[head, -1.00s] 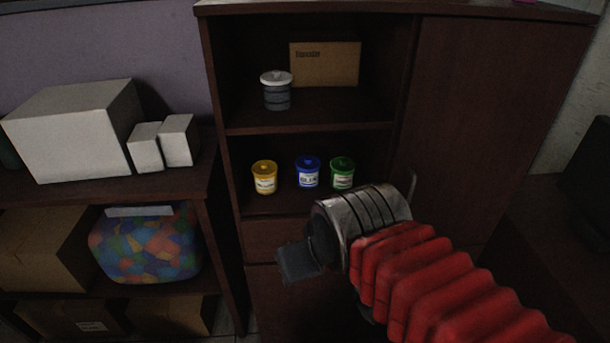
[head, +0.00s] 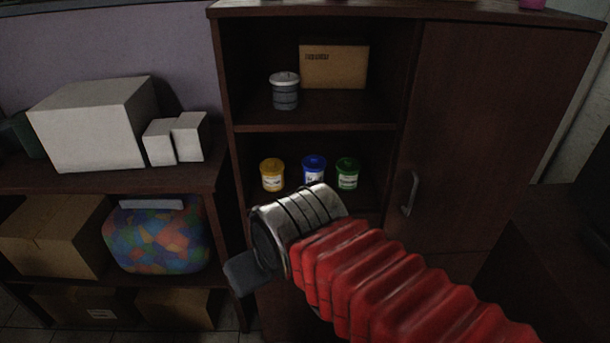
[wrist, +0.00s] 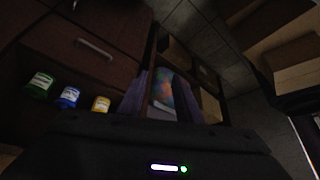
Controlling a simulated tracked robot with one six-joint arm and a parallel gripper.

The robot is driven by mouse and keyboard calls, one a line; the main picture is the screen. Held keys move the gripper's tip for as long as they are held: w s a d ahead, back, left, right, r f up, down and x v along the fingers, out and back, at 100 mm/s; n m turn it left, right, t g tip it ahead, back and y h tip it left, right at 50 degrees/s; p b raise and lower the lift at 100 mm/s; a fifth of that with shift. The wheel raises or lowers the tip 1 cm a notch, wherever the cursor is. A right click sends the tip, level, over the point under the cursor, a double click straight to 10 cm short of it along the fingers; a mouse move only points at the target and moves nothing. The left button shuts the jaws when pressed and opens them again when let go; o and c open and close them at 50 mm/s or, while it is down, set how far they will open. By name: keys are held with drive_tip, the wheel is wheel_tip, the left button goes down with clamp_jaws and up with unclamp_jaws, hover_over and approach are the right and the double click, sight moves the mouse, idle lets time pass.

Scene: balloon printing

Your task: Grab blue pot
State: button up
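The blue pot (head: 314,170) stands upright on the cabinet's middle shelf, between a yellow pot (head: 272,174) and a green pot (head: 347,173). The arm's metal end partly covers its lower edge in the head view. In the wrist view the blue pot (wrist: 68,97) is at the left, lying sideways in the picture, with the green and yellow pots on either side. My gripper (head: 243,272) is below and left of the pots in the head view, apart from them. In the wrist view its two fingers (wrist: 161,82) are spread, with nothing between them.
The dark cabinet (head: 316,128) has a grey lidded jar (head: 285,91) and a cardboard box (head: 334,66) on its upper shelf. A handled door (head: 480,120) is at right. A side shelf at left holds white boxes (head: 95,125) and a multicoloured bag (head: 156,240).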

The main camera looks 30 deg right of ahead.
drive_tip(key=shift+o, duration=0.6)
drive_tip(key=shift+a, duration=0.1)
drive_tip(key=shift+o, duration=0.8)
drive_tip(key=shift+w, duration=0.15)
drive_tip(key=o, duration=0.5)
drive_tip(key=w+d+m+t+h, duration=0.1)
drive_tip(key=w+d, duration=0.3)
drive_tip(key=w+d+f+t+h, duration=0.1)
drive_tip(key=w+d, duration=0.3)
drive_tip(key=w+d+f+m+t+h, duration=0.1)
drive_tip(key=w+d, duration=0.3)
drive_tip(key=d, duration=0.1)
drive_tip(key=shift+w+f+m, duration=0.2)
drive_tip(key=shift+w+m, duration=0.05)
drive_tip(key=shift+m, duration=0.05)
drive_tip(key=shift+c, duration=0.2)
drive_tip(key=w+d+f+t+h, duration=0.1)
drive_tip(key=w+d+f+t, duration=0.1)
drive_tip(key=d, duration=0.6)
drive_tip(key=w+d+f+m+t+h, duration=0.1)
drive_tip(key=w+d+f+t, duration=0.1)
drive_tip(key=d, duration=0.6)
drive_tip(key=shift+w+f+m, duration=0.3)
drive_tip(key=shift+w+f, duration=0.35)
drive_tip(key=shift+w, duration=0.35)
drive_tip(key=shift+d, duration=0.1)
